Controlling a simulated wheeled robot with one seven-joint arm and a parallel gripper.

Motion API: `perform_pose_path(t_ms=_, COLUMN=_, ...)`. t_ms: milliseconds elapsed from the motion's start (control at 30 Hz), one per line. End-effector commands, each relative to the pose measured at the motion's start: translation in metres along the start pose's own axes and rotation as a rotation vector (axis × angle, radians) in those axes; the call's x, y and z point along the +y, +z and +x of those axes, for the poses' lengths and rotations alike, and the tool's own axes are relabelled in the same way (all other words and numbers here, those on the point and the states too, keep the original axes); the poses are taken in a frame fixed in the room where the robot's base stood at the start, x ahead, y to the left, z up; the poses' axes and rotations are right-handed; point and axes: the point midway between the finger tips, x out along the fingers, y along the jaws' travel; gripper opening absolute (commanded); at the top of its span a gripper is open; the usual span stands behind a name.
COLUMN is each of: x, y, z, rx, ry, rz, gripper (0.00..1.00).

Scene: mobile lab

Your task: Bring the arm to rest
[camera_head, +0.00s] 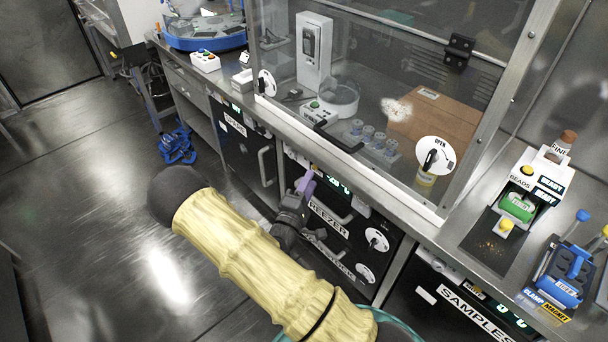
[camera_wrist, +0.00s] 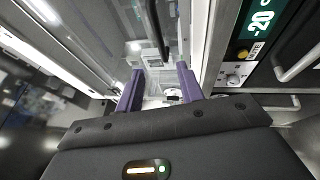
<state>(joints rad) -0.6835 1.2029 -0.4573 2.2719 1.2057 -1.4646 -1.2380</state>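My gripper (camera_head: 305,183) shows in the head view in front of the freezer door, below the counter's front edge. In the wrist view its two purple fingers (camera_wrist: 159,82) stand apart with nothing held between them. My arm, in a pale yellow sleeve, reaches across the lower middle of the head view. It hides part of the floor and of the freezer front. I cannot tell how much space lies between the gripper and the freezer (camera_head: 330,222).
Above the counter stands a glass-fronted cabinet (camera_head: 360,85) with a dial marked OPEN. A samples unit (camera_head: 470,305) is at lower right, with a beads device (camera_head: 522,200) above it. A blue object (camera_head: 177,147) lies on the floor at left. Open floor (camera_head: 85,220) lies left of my arm.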

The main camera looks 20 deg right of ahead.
Motion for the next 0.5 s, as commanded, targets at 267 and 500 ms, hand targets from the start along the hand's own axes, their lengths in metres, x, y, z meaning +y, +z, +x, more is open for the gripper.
perform_pose_path(t_ms=267, x=0.001, y=0.0, z=0.002, rx=-0.002, ry=-0.029, rz=0.025, gripper=0.38)
perform_pose_path(t_ms=500, x=-0.002, y=0.002, z=0.013, rx=-0.047, ry=-0.331, rz=0.277, gripper=0.38)
